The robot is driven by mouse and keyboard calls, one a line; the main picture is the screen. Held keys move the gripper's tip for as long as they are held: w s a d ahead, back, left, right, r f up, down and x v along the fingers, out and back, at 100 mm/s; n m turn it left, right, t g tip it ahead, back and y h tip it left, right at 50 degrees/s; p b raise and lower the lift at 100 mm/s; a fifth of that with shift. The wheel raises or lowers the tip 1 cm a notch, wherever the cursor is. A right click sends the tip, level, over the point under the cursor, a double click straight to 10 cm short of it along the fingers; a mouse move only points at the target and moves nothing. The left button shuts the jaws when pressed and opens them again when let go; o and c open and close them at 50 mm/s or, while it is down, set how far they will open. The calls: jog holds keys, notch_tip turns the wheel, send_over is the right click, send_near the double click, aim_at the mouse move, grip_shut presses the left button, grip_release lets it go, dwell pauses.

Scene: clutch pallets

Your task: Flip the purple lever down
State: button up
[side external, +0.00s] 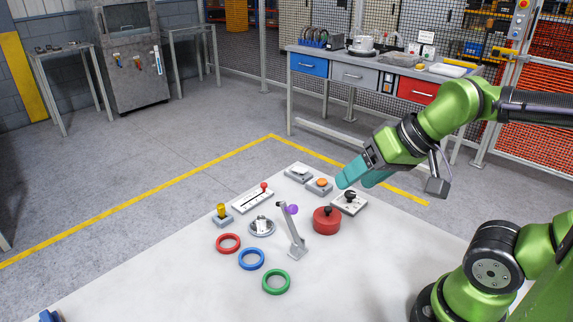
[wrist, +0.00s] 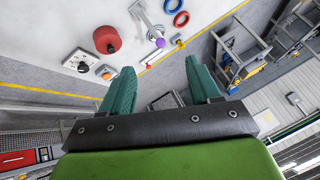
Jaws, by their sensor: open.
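The purple lever is a grey metal arm (side external: 293,232) with a purple ball knob (side external: 292,210), rising from a small base on the white table. It stands up, leaning somewhat left in the side view. In the wrist view the purple knob (wrist: 160,42) shows at the top middle, beyond my fingertips. My gripper (side external: 356,180) has teal fingers and is open and empty. It is above the far right part of the table, right of and apart from the lever. In the wrist view my gripper (wrist: 160,70) shows a wide gap between the fingers.
A red round part (side external: 327,220) stands right of the lever, and a black-knobbed switch (side external: 349,200) lies below my gripper. An orange button (side external: 320,182), a red-knobbed slider (side external: 255,196) and a yellow-topped part (side external: 221,212) are nearby. Red, blue and green rings (side external: 276,271) lie in front.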

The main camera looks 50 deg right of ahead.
jog(key=shift+a+f, duration=0.15)
jog(key=shift+f, duration=0.1)
jog(key=shift+c, duration=1.2)
jog(key=shift+w+a+f+g, duration=0.15)
jog(key=shift+w+g, duration=0.2)
jog(key=shift+g, duration=0.05)
jog(key=shift+c, duration=1.2)
jog(key=w+m+g, duration=0.1)
jog(key=w+a+m+g, duration=0.1)
jog(key=m, duration=0.1)
jog(key=w+m+h, duration=0.1)
jog(key=w+m, duration=0.1)
jog(key=shift+a+f+g, duration=0.2)
jog(key=shift+a+g, duration=0.2)
grip_shut()
jog(key=shift+w+d+r+m+g+h, duration=0.1)
jog(key=shift+w+r+m+g+h, duration=0.15)
jog(key=shift+m, duration=1.3)
jog(key=shift+w+r+m+g+h, duration=0.15)
jog(key=shift+w+m, duration=0.1)
jog(key=shift+m, duration=1.25)
jog(key=shift+w+d+r+m+g+h, duration=0.15)
jog(key=shift+w+m+g+h, duration=0.1)
jog(key=shift+m, duration=1.3)
jog(key=shift+a, duration=0.1)
